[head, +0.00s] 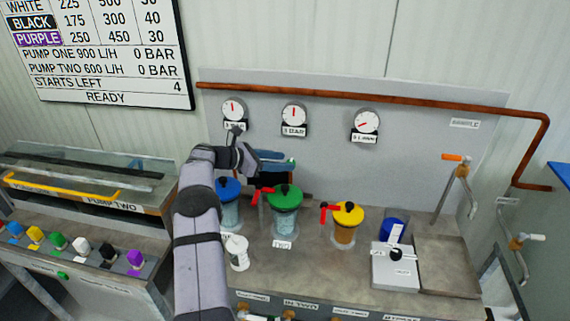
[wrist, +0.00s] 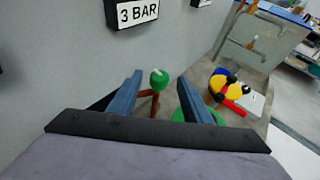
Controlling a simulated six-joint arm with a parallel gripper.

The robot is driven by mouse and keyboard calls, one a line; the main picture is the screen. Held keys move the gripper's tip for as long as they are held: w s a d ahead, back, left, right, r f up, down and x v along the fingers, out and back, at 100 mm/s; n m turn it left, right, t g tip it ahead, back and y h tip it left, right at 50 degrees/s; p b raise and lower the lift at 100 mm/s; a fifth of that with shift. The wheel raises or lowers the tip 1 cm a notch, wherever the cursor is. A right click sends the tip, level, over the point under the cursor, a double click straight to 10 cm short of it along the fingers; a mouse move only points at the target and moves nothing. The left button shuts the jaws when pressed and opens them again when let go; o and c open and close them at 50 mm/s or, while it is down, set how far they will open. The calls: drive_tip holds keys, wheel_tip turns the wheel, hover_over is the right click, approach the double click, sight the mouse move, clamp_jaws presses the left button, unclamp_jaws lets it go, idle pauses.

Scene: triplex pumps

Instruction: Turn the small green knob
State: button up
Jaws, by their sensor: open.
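A small round green knob (wrist: 159,78) tops a thin copper-brown stem in the wrist view. My gripper (wrist: 160,84) is open, with one blue finger on each side of the knob. I see gaps between the knob and both fingers; their depth relative to it is hard to tell. In the head view my gripper (head: 276,161) reaches right, above the green-lidded jar (head: 285,198) and below the gauges. A speck of green (head: 292,162) shows at its fingertips, partly hidden there.
The panel with gauges (head: 293,113) stands close behind. A blue-lidded jar (head: 228,190) and a yellow-lidded jar (head: 347,217) with a red handle flank the green-lidded one. A white cup (head: 237,252) stands in front. A copper pipe (head: 380,98) runs above.

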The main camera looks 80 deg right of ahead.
drive_tip(key=shift+b+v, duration=0.75)
drive_tip(key=shift+v, duration=1.7)
